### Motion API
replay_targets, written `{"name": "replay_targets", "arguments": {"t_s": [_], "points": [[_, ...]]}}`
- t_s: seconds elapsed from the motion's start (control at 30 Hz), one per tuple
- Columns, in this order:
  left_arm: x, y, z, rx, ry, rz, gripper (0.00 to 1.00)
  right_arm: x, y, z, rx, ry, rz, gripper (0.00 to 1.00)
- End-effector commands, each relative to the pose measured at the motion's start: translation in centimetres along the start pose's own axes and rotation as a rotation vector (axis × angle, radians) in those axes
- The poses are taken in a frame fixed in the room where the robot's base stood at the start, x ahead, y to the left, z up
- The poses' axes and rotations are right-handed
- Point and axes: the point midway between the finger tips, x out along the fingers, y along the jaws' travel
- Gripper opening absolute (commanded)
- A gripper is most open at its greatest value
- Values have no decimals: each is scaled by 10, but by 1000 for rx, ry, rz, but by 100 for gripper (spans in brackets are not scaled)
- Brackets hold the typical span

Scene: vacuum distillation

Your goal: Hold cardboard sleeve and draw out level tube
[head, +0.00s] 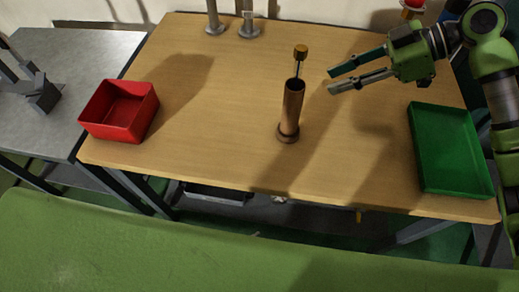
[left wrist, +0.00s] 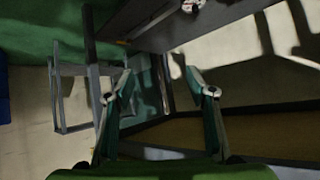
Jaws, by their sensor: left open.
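A brown cardboard sleeve (head: 291,108) stands upright on the wooden table in the head view. The level tube (head: 297,71) sticks up out of its top as a thin dark rod with a gold-brown cap (head: 301,51). My right gripper (head: 331,81) is open and empty, its fingers pointing left. Its fingertips are just right of the rod and apart from it in the picture. The lower part of the level tube is hidden in the sleeve.
A red open box (head: 120,110) stands at the table's left end. A green tray (head: 450,150) lies at the right. Metal posts (head: 249,24) stand at the back edge. The wood around the sleeve is clear.

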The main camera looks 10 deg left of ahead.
Motion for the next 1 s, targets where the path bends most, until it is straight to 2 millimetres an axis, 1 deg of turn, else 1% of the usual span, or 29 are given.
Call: {"name": "replay_targets", "arguments": {"t_s": [0.03, 0.07, 0.1, 0.17, 0.2, 0.23, 0.27, 0.3, 0.33, 0.37, 0.4, 0.43, 0.47, 0.5, 0.57, 0.6, 0.7, 0.73, 0.83, 0.9, 1.0], "points": [[-6, 8, -30, 21, 66, 10, 51, 0, 0, 0, 0, 0, 0, 28], [-10, 12, -48, 33, 105, 14, 51, 0, 0, 0, 0, 0, 0, 28], [-15, 18, -70, 47, 155, 21, 51, 0, 0, 0, 0, 0, 0, 28], [-25, 26, -104, 68, 229, 28, 51, 0, 0, 0, 0, 0, 0, 28], [-33, 31, -126, 79, 280, 32, 51, 0, 0, 0, 0, 0, 0, 28], [-40, 35, -142, 88, 316, 34, 51, 0, 0, 0, 0, 0, 0, 28], [-46, 38, -159, 94, 353, 35, 51, 0, 0, 0, 0, 0, 0, 28], [-56, 40, -181, 101, 402, 35, 51, 0, 0, 0, 0, 0, 0, 28], [-64, 40, -197, 102, 436, 31, 51, 0, 0, 0, 0, 0, 0, 28], [-71, 37, -214, 102, 469, 25, 51, 0, 0, 0, 0, 0, 0, 28], [-81, 29, -235, 94, 511, 11, 51, 0, 0, 0, 0, 0, 0, 28], [-88, 19, -249, 82, 535, -4, 51, 0, 0, 0, 0, 0, 0, 28], [-93, 7, -261, 65, 552, -22, 51, 0, 0, 0, 0, 0, 0, 28], [-99, -12, -275, 39, 569, -48, 51, 0, 0, 0, 0, 0, 0, 28], [-106, -42, -289, -5, 583, -86, 51, 0, 0, 0, 0, 0, 0, 28], [-111, -60, -298, -35, 592, -110, 51, 0, 0, 0, 0, 0, 0, 28], [-123, -99, -313, -101, 609, -162, 51, 0, 0, 0, 0, 0, 0, 28], [-127, -109, -317, -117, 615, -175, 51, 0, 0, 0, 0, 0, 0, 28], [-137, -133, -326, -160, 629, -208, 51, 0, 0, 0, 0, 0, 0, 28], [-141, -143, -330, -180, 636, -222, 51, 0, 0, 0, 0, 0, 0, 28], [-143, -151, -334, -194, 642, -232, 51, 0, 0, 0, 0, 0, 0, 28]]}}
